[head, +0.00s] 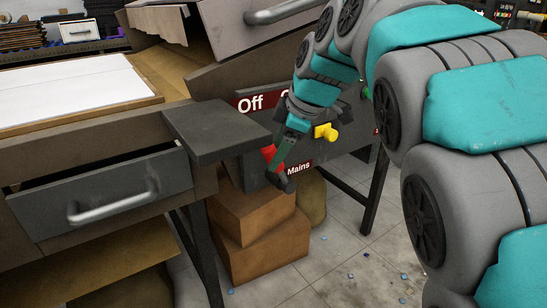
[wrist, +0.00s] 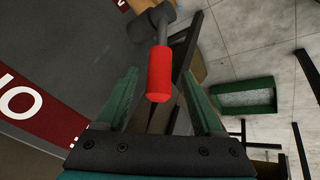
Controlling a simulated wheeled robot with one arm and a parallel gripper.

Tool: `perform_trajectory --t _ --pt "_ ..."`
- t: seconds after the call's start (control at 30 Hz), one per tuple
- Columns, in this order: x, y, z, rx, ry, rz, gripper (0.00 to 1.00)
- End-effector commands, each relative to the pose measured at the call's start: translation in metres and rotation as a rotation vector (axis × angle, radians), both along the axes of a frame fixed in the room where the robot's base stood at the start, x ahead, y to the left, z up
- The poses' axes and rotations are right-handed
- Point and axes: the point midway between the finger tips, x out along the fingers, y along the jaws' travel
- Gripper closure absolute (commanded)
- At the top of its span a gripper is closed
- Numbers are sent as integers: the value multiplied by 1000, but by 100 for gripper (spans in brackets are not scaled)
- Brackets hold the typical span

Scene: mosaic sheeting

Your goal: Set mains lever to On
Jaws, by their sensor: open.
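The mains lever has a red grip (head: 268,153) and a dark pivot block (head: 281,182), beside the Mains label (head: 299,168) on the dark panel. It leans up and left from its pivot, towards the Off label (head: 250,102). The second label right of Off is mostly hidden by my arm. My gripper (head: 279,155) is at the lever, its green finger partly covering it. In the wrist view the red grip (wrist: 159,76) lies between the two spread green fingers of my gripper (wrist: 160,88), with visible gaps on both sides.
A yellow knob (head: 326,132) sticks out just right of my gripper. A dark board edge (head: 215,130) juts out at left, above an open drawer (head: 105,198). Cardboard boxes (head: 262,245) stand below the panel. Blue bits lie on the tiled floor (head: 340,265).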

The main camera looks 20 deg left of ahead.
Motion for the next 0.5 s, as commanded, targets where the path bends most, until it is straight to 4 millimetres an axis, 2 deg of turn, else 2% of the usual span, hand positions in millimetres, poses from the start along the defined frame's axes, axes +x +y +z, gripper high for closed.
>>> perform_trajectory --t 0.2,0.5 --pt "6 11 -23 1 -1 0 31" --pt "6 13 -26 2 -1 -1 34"
